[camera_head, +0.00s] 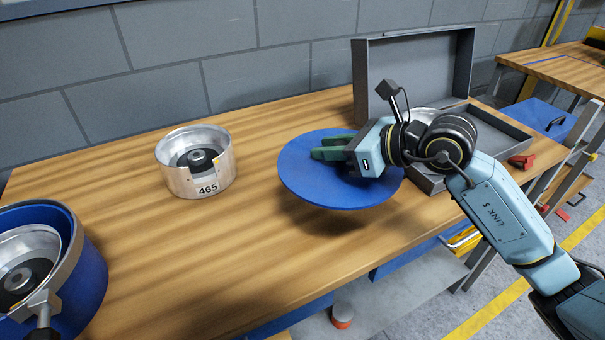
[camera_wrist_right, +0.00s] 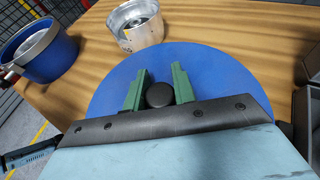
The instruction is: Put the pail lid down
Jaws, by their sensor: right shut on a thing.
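The pail lid (camera_head: 330,190) is a round blue disc in the head view, held about level above the wooden table, with its shadow on the wood below. My right gripper (camera_head: 328,149) reaches over it from the right. Its green fingers are shut on the lid's black knob (camera_wrist_right: 159,95), which shows between them in the right wrist view. The blue pail (camera_head: 85,270) stands at the table's left front, open, with a metal clutch part inside; it also shows in the right wrist view (camera_wrist_right: 45,60).
A metal housing marked 465 (camera_head: 195,178) stands left of the lid on the table (camera_head: 210,250). An open grey case (camera_head: 412,70) is behind and right, partly hidden by my arm. Bare wood lies between the housing, pail and front edge. A grey wall stands behind.

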